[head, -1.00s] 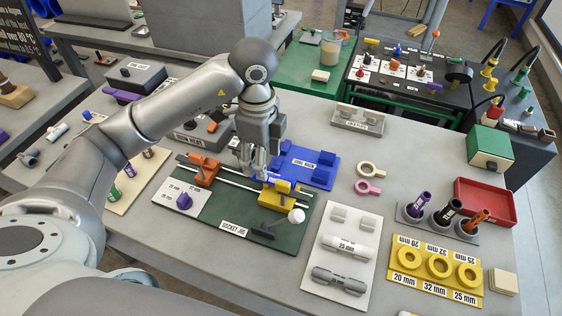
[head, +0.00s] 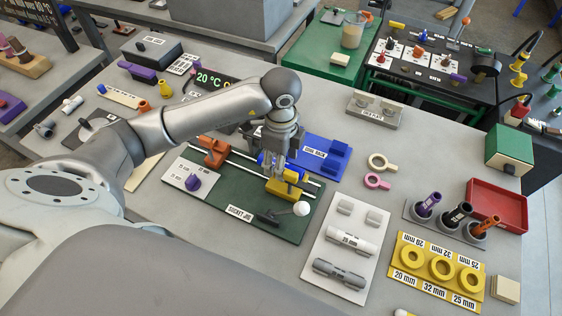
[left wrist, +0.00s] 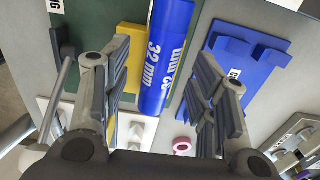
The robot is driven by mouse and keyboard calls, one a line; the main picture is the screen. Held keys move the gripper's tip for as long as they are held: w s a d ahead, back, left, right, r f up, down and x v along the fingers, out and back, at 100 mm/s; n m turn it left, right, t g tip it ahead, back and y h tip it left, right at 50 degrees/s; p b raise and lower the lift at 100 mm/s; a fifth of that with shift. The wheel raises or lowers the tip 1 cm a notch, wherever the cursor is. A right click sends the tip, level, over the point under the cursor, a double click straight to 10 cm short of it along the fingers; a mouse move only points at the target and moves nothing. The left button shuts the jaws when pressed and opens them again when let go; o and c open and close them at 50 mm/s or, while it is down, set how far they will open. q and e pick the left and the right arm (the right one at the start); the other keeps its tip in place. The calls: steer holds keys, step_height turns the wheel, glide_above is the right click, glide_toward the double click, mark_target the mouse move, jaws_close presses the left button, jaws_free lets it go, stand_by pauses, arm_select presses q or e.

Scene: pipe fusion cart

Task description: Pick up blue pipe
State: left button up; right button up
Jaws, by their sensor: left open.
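The blue pipe (left wrist: 167,55), marked 32 mm, lies at the green socket jig (head: 238,199) beside the yellow block (head: 284,188). In the head view the blue pipe (head: 263,162) is mostly hidden by my left gripper (head: 277,164). That gripper points down over the jig near the yellow block. In the left wrist view my left gripper (left wrist: 163,78) is open, with the pipe's end showing between its two fingers and apparently beyond them. I see no contact with the pipe. My right gripper is not in view.
A blue stand (head: 322,158) is close to the right of the pipe. An orange block (head: 213,150) and a white-knobbed lever (head: 301,209) are on the jig. A white board (head: 318,235) with pipe pieces lies to the right. Bare table surrounds two rings (head: 377,181).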

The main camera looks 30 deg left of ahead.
arm_select(q)
steer(key=shift+f, duration=0.8)
steer(key=shift+c, duration=0.4)
steer(key=c, duration=1)
steer(key=shift+o, duration=0.2)
steer(key=shift+r, duration=0.15)
